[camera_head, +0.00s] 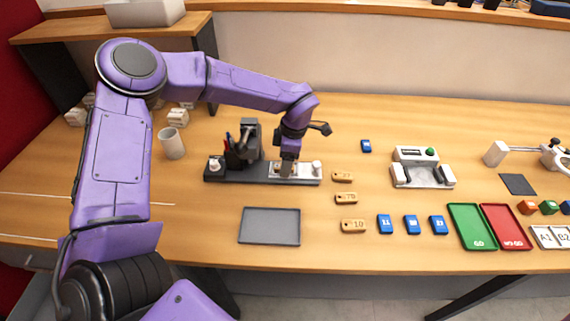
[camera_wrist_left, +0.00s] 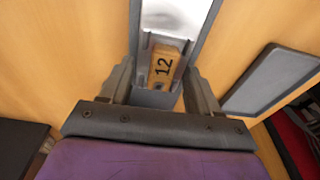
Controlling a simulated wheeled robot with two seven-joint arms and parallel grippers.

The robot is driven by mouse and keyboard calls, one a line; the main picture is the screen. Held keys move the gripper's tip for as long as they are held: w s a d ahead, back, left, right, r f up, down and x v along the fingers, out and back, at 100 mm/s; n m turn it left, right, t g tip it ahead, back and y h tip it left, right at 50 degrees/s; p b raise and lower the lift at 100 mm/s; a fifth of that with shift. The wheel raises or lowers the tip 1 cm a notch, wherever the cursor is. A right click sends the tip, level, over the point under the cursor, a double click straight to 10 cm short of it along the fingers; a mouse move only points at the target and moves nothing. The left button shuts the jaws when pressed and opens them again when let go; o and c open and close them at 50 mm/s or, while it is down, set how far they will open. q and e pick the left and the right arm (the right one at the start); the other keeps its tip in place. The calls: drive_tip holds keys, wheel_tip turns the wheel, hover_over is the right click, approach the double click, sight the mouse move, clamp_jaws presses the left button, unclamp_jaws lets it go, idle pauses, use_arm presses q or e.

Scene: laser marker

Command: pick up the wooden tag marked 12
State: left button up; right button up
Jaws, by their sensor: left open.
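My left gripper (camera_wrist_left: 160,86) is open, with one finger on each side of the tag; I see no firm contact. In the head view my left gripper (camera_head: 287,168) points down over the right part of the laser marker's dark base (camera_head: 232,175), and it hides the tag there. My right gripper is not in view.
A grey tray (camera_head: 270,226) lies in front of the marker. Several wooden tags, including one marked 10 (camera_head: 353,226), and blue tags (camera_head: 412,225) lie to the right. A green tray (camera_head: 472,227) and red tray (camera_head: 506,227) are farther right. A white mug (camera_head: 172,143) stands left.

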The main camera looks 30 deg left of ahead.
use_arm(q)
drive_tip(key=shift+s+a+f, duration=0.1)
drive_tip(key=shift+s+f, duration=0.05)
drive_tip(key=shift+s, duration=0.1)
drive_tip(key=shift+w, duration=0.1)
drive_tip(key=c, duration=1)
clamp_jaws()
